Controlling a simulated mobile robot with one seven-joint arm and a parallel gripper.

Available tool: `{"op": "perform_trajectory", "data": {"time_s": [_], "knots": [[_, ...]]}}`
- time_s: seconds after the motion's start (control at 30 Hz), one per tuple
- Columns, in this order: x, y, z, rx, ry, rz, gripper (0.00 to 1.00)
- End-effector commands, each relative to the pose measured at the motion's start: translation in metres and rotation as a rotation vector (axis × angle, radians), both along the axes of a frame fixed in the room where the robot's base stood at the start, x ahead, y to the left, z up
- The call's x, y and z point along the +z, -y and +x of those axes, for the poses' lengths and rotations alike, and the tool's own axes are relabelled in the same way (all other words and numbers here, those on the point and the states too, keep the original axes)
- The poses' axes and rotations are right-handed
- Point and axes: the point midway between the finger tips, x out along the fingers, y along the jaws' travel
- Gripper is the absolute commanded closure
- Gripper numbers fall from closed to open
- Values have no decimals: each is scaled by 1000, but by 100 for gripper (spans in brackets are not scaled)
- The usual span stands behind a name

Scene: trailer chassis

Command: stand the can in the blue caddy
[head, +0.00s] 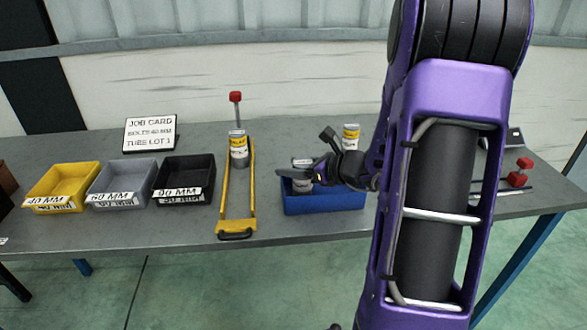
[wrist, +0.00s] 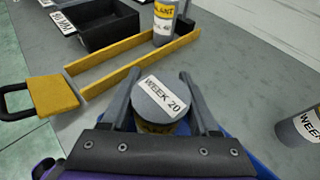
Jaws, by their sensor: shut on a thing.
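The can (head: 302,186) is grey with a white label, and its lid reads WEEK 20 in the wrist view (wrist: 160,103). My gripper (head: 301,172) is shut on it, with one finger on each side in the wrist view (wrist: 158,88). The can looks upright at the left part of the blue caddy (head: 325,205). The caddy's front wall seems to hide its lower end. I cannot tell whether it touches the caddy's floor. Blue caddy edges also show beneath my gripper in the wrist view (wrist: 243,150).
A similar can (head: 239,150) stands within a yellow frame (head: 224,190), near a red-topped post (head: 236,98). Another can (head: 351,137) stands behind the caddy. Yellow (head: 62,183), grey (head: 120,180) and black (head: 184,180) bins sit left.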

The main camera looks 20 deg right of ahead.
Motion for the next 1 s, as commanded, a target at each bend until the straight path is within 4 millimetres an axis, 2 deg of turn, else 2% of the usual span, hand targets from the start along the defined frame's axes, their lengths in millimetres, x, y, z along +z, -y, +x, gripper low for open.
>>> {"op": "perform_trajectory", "data": {"time_s": [0.3,0.33,0.47,0.83,1.0], "knots": [[-3,0,0,1,2,-1,100],[-2,0,0,0,1,0,33],[-2,0,0,0,0,-1,10],[3,0,0,1,2,-1,9],[13,11,-19,-2,1,-2,9]]}}
